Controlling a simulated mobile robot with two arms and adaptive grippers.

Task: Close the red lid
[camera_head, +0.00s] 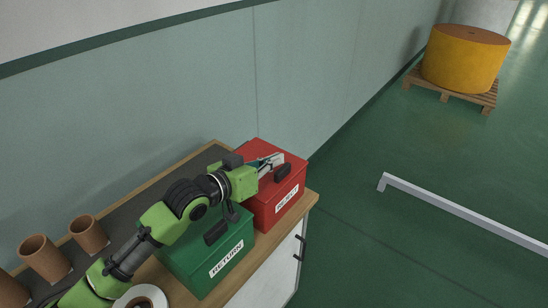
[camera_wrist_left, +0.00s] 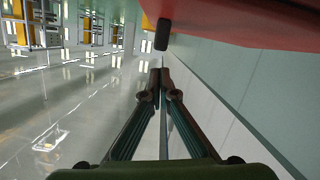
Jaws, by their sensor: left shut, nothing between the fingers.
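The red box (camera_head: 262,206), labelled REJECT, stands at the far end of the bench. Its red lid (camera_head: 294,161) lies flat or nearly flat over it, with a black handle (camera_head: 283,173) near the front edge. I cannot tell whether a gap remains under the lid. My left gripper (camera_head: 274,161) is shut and empty, over the lid beside the handle. In the left wrist view its fingertips (camera_wrist_left: 160,80) meet, with the red surface (camera_wrist_left: 245,18) and black handle (camera_wrist_left: 162,35) along the top. My right gripper is not in view.
A green box (camera_head: 190,270) labelled RETURN stands next to the red one, partly under my left arm. The wall runs behind. The floor at right holds a grey rail (camera_head: 460,210).

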